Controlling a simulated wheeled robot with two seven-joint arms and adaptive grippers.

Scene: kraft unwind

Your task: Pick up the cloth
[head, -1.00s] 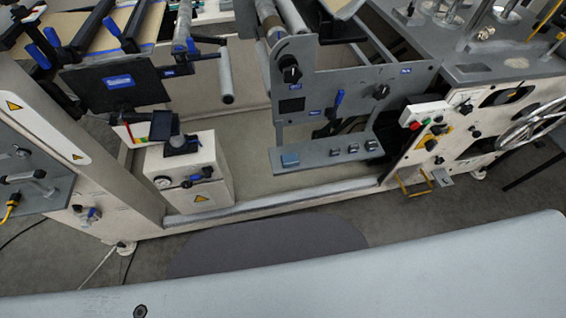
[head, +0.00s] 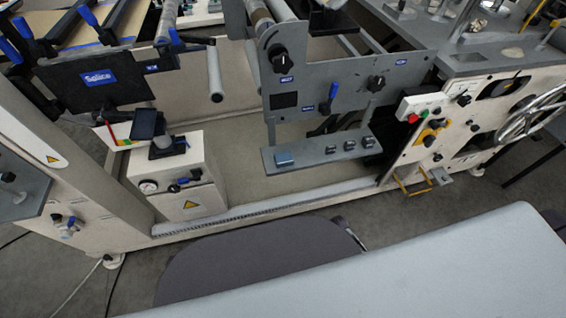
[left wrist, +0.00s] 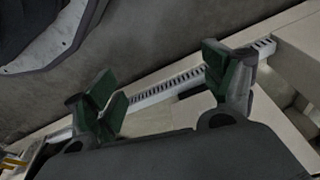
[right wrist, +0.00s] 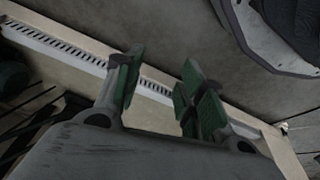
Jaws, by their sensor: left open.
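I cannot make out a cloth for certain. Neither gripper shows in the head view. In the left wrist view my left gripper (left wrist: 165,88) is open, with nothing between its green-padded fingers. In the right wrist view my right gripper (right wrist: 160,85) is open and empty, its fingers a smaller gap apart. Both wrist views show floor and the machine's base edge beyond the fingers, and no cloth.
A large machine fills the far side, with a grey control panel (head: 340,85), a white box with a gauge (head: 180,175) and a handwheel (head: 535,112) at the right. Its low base rail (head: 270,207) borders the dark floor (head: 400,215), which has clear room.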

